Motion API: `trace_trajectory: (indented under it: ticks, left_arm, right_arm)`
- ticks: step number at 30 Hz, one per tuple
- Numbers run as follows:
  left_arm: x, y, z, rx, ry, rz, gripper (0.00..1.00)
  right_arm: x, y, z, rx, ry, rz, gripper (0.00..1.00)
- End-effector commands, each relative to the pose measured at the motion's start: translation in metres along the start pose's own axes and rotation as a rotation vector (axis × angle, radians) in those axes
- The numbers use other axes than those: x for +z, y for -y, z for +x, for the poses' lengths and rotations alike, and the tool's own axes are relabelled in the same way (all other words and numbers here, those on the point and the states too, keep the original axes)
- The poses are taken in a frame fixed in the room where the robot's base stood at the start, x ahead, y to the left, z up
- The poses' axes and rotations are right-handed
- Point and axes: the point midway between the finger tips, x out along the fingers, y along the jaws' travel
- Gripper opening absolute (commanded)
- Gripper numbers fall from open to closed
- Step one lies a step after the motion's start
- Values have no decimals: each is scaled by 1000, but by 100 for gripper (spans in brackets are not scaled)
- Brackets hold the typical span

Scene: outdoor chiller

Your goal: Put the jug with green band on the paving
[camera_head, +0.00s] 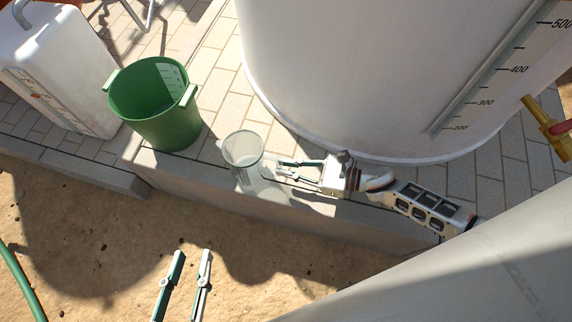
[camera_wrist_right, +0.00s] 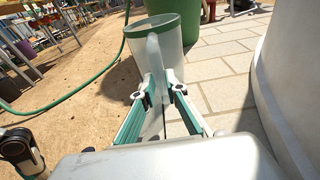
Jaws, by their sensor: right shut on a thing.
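The jug with green band (camera_head: 240,160) is clear and whitish, with its open top toward the head camera, over the paving's front edge. In the right wrist view the jug (camera_wrist_right: 178,52) shows a green band around its rim and its handle toward me. My right gripper (camera_head: 281,168) is shut on the jug's handle; its fingertips (camera_wrist_right: 160,92) sit on both sides of the handle. I cannot tell whether the jug's base touches the paving (camera_head: 220,90). My left gripper (camera_head: 193,252) is open and empty over the sandy ground, low in the head view.
A green bucket (camera_head: 155,130) stands left of the jug on the paving, with a white canister (camera_head: 60,75) beyond it. A large white tank (camera_head: 350,80) stands close behind my right gripper. A stone kerb drops to sand (camera_head: 90,230). A green hose (camera_head: 20,280) lies on the sand.

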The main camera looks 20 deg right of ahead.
Motion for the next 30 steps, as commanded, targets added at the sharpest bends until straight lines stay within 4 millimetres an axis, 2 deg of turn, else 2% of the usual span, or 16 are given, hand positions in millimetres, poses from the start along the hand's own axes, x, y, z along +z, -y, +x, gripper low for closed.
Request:
trace_trajectory:
  ticks: [10, 11, 12, 13, 22, 26, 30]
  left_arm:
    - [4, 0, 1, -2, 5, -23, 29]
    - [3, -1, 1, -1, 1, -27, 29]
    - [2, -2, 1, 0, 0, -27, 29]
    - [2, -2, 1, 0, 0, -28, 29]
    - [2, -2, 0, 0, 0, -28, 29]
    - [-5, -1, 0, -2, -9, -7, 29]
    - [-2, 2, -1, -6, 1, 16, 29]
  right_arm:
    - [-3, 0, 1, 0, 1, 0, 0]
    - [-2, 0, 0, 0, 0, -1, 18]
    - [-2, 1, 0, 0, 0, -2, 28]
    - [-1, 1, 0, 0, 0, -2, 30]
    - [-1, 1, 0, 0, 1, -2, 30]
    - [6, 2, 0, -1, 3, -6, 30]
    - [1, 1, -23, -2, -3, -2, 30]
